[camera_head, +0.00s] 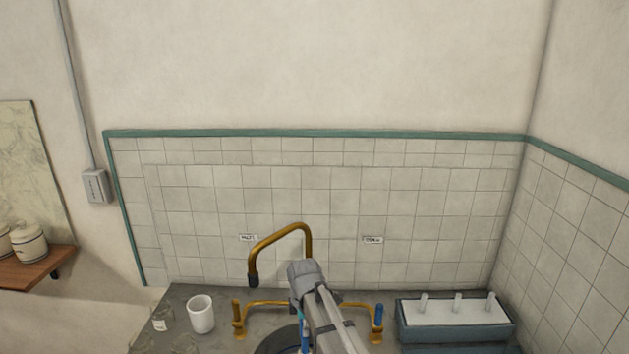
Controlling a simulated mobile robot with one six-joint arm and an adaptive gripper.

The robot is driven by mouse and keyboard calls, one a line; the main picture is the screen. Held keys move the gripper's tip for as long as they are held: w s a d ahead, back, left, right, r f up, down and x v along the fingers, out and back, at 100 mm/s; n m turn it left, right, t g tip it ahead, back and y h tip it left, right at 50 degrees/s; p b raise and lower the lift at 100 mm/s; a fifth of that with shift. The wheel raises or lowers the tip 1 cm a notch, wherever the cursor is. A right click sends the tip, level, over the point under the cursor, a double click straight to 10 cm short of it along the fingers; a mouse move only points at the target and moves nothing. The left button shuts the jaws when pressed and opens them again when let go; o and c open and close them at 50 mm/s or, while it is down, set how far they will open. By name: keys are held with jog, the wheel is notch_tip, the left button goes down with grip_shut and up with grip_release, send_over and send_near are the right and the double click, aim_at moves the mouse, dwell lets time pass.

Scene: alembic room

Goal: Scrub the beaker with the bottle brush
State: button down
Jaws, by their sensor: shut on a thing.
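My gripper (301,311) points down over the sink (272,343), at the front of the tap. My own arm covers most of it, and its fingertips are hard to make out. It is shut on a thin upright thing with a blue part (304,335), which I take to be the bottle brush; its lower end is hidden.
A brass tap (281,235) arches behind my arm, with handles left (238,318) and right (377,318). A white cup (201,314) stands on the grey counter (182,293). A teal box with white pegs (457,317) is at right. The tiled wall (215,205) closes the back.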

jog(key=shift+w+r, duration=0.1)
jog(key=shift+w+a+r+g+h+p, duration=0.15)
jog(key=shift+w+a+r+g+p, duration=0.15)
jog(key=shift+r+p, duration=0.2)
jog(key=shift+w+a+r+g+h+p, duration=0.15)
jog(key=shift+w+r+g+p, duration=0.15)
jog(key=shift+w+r+p, duration=0.15)
jog(key=shift+f, duration=0.25)
jog(key=shift+f+b, duration=6.7)
jog(key=shift+b, duration=0.2)
jog(key=shift+f+b, duration=0.75)
jog(key=shift+s+d+r, duration=0.1)
jog(key=shift+d, duration=0.05)
jog(key=shift+d, duration=0.25)
